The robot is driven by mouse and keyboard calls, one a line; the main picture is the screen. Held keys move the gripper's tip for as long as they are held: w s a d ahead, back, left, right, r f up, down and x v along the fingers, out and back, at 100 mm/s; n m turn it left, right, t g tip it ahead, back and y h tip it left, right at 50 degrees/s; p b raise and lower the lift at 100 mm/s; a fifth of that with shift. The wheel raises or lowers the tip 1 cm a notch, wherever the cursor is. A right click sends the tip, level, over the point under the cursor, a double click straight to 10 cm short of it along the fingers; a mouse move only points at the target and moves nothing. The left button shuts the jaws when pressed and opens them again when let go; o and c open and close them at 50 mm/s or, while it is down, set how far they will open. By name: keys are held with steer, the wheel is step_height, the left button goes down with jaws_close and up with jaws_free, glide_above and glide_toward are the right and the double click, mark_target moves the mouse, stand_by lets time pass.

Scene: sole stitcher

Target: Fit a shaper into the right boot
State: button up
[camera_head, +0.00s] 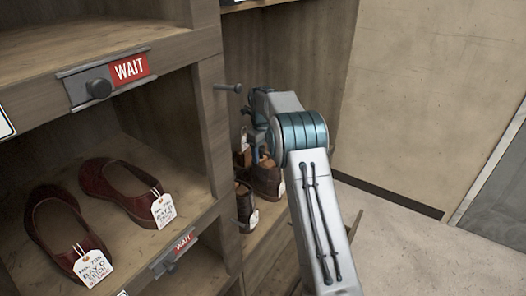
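Brown boots stand in the cubby right of the post, partly hidden by my arm and the post. One boot (266,180) is just below my wrist. Another boot (244,205) is nearer, with a white tag low on it. A small tan piece shows at the top of the farther boot; I cannot tell whether it is a shaper. My gripper (262,140) reaches down over the boots. Its fingers are mostly hidden behind my wrist, so I cannot tell whether they are open or hold anything.
A wooden shelf at left holds dark red flat shoes (120,190) with paper tags. Red WAIT signs (131,69) sit on its edges. A wooden post (218,150) with a protruding peg (228,87) is close left of my wrist. Open floor (415,240) lies at right.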

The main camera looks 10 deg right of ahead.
steer(key=shift+s+a+f, duration=0.1)
steer(key=shift+s+f, duration=0.15)
steer(key=shift+f, duration=0.6)
steer(key=shift+w+a+r, duration=0.1)
steer(key=shift+r, duration=0.35)
step_height(320, 180, up, 14)
steer(key=s+r+n, duration=0.6)
steer(key=s, duration=0.2)
steer(key=s+f+n+t, duration=0.1)
steer(key=s+n+t, duration=0.1)
steer(key=s+n, duration=1.7)
steer(key=s+f+n, duration=0.1)
steer(key=s+f, duration=0.2)
steer(key=s, duration=0.5)
steer(key=s+f+n, duration=0.2)
steer(key=s+f, duration=0.2)
steer(key=s, duration=0.4)
steer(key=shift+a+t, duration=0.15)
steer(key=shift+t, duration=0.15)
steer(key=shift+s, duration=0.1)
